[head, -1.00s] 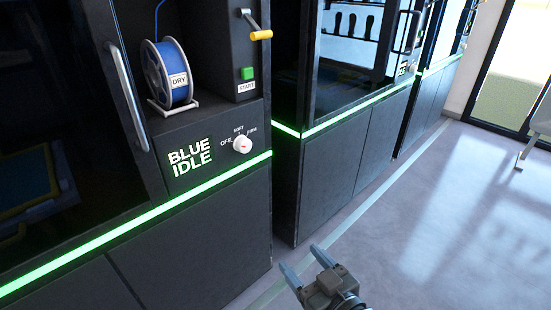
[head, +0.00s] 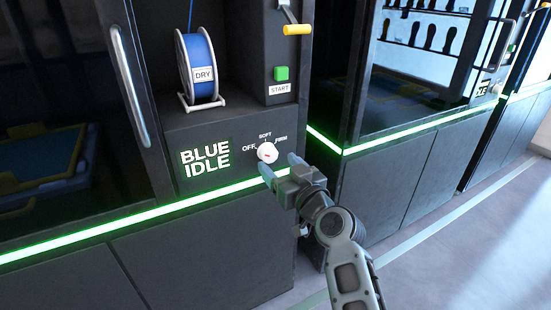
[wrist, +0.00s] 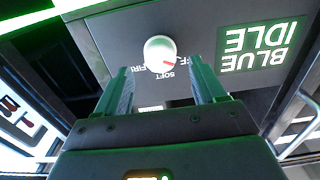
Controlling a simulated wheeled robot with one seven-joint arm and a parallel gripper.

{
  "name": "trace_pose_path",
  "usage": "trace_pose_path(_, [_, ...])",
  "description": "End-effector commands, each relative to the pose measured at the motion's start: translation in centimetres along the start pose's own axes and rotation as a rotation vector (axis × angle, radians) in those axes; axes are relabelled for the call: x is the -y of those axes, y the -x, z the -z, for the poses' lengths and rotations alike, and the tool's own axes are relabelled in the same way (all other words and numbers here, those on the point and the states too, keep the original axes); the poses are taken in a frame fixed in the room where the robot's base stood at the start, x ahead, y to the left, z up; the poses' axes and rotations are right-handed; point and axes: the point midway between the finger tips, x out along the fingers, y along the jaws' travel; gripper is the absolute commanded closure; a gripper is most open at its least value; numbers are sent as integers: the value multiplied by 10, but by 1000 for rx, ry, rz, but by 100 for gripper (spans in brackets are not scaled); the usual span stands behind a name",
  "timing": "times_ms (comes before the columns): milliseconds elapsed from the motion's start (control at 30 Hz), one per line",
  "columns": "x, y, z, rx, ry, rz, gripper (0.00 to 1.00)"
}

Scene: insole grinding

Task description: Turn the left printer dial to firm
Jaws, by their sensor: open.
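The left printer's dial (head: 267,152) is a round white knob on the dark front panel, below the spool and right of the BLUE IDLE sign. OFF, SOFT and FIRM are printed around it from left to right. In the wrist view, upside down, the dial (wrist: 160,53) shows a red mark on its lower right, toward the OFF lettering. My gripper (head: 279,165) is open and empty just in front of and below the dial. In the wrist view its two fingers (wrist: 163,78) stand apart, with the dial between and beyond their tips, apparently not touched.
A blue spool (head: 198,65) labelled DRY sits in the niche above. A green START button (head: 281,73) and a yellow-handled lever (head: 297,30) are above right. A door handle (head: 129,85) stands at left. A second printer (head: 405,90) is at right.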

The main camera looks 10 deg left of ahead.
Motion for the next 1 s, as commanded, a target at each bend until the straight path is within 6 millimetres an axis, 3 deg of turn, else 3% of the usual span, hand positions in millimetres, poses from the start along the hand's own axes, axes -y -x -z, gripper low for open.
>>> trace_pose_path(100, [0, -18, 0, -1, -2, -1, 30])
trace_pose_path(300, [-1, -37, -1, 0, -1, -1, 30])
trace_pose_path(667, [-1, -42, 0, 0, 0, -2, 30])
trace_pose_path(1000, [-1, -41, 0, 0, 0, -2, 62])
